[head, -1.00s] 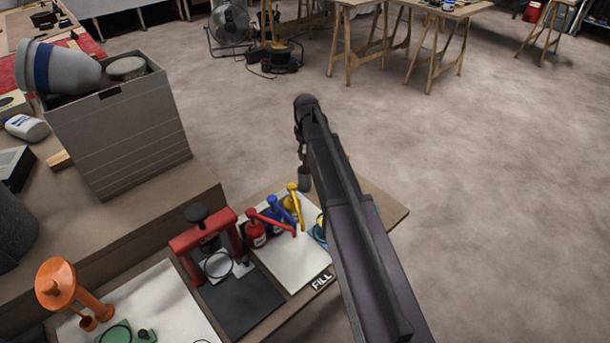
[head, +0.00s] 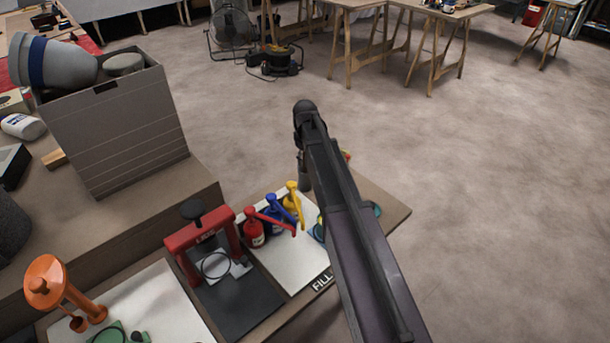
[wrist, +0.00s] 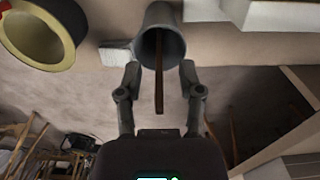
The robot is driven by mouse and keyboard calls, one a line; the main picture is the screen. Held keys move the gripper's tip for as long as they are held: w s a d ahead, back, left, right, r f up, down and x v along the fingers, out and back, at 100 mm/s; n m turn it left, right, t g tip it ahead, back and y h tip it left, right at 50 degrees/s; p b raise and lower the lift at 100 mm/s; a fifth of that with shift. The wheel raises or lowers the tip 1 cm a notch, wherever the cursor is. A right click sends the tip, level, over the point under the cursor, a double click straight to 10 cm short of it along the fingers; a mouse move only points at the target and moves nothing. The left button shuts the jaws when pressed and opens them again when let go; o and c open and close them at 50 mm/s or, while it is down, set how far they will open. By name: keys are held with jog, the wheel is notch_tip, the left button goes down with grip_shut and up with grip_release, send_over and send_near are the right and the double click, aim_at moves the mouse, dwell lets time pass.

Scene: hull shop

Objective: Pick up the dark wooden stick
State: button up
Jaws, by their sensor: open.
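The dark wooden stick (wrist: 159,84) shows in the wrist view, poking out of a grey round pot (wrist: 171,18). The end inside the pot is hidden. My gripper (wrist: 160,66) is open, with one finger on each side of the stick. A gap shows between the stick and each finger, and I see no contact. In the head view my arm covers this spot, and I cannot make out the stick or the fingers there.
A yellow-rimmed round container (wrist: 66,52) and a pale block (wrist: 116,53) are near the pot. A tall grey bin (head: 122,140) stands behind.

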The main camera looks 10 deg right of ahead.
jog(key=shift+f+b, duration=0.6)
jog(key=shift+f, duration=0.3)
grip_shut()
